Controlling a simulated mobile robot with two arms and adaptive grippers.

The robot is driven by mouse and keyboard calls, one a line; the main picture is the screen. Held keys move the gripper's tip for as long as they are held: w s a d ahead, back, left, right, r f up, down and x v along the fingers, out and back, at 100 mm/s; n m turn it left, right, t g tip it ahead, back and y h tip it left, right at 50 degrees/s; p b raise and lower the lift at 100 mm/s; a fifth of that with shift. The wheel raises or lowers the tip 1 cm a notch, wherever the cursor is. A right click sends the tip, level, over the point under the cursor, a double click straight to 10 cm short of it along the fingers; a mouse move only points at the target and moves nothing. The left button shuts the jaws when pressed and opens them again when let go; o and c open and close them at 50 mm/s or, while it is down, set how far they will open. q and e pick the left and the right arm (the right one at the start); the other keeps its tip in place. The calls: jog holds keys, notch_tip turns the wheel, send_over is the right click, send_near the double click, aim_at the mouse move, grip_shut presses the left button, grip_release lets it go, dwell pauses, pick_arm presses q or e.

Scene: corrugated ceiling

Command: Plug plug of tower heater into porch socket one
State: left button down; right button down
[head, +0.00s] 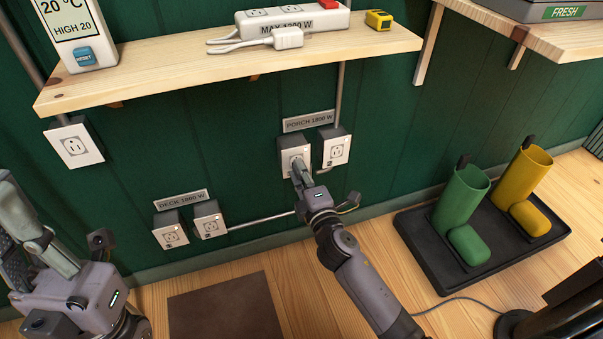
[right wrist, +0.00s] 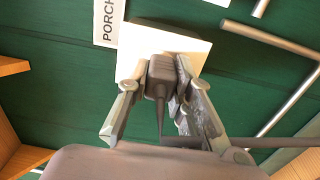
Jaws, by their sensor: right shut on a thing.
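My right gripper (head: 300,175) is shut on a dark grey plug and is in front of the left porch socket (head: 287,148). In the right wrist view the plug (right wrist: 161,78) sits between the two fingers, its front close against the white socket plate (right wrist: 195,46). Its prongs are hidden, so I cannot tell whether they are in the slots. The right porch socket (head: 334,149) is beside it, under the PORCH 1800 W label (head: 308,121).
A wooden shelf (head: 200,70) above holds a white power strip (head: 292,22). A black tray (head: 420,255) with green and yellow boots stands right. A dark stand with a cord (head: 460,298) is lower right.

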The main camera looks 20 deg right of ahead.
jog(key=shift+w, duration=0.15)
jog(key=c, duration=1.3)
grip_release()
jog(key=shift+c, duration=0.2)
jog(key=s, duration=1.2)
jog(key=shift+d, duration=0.2)
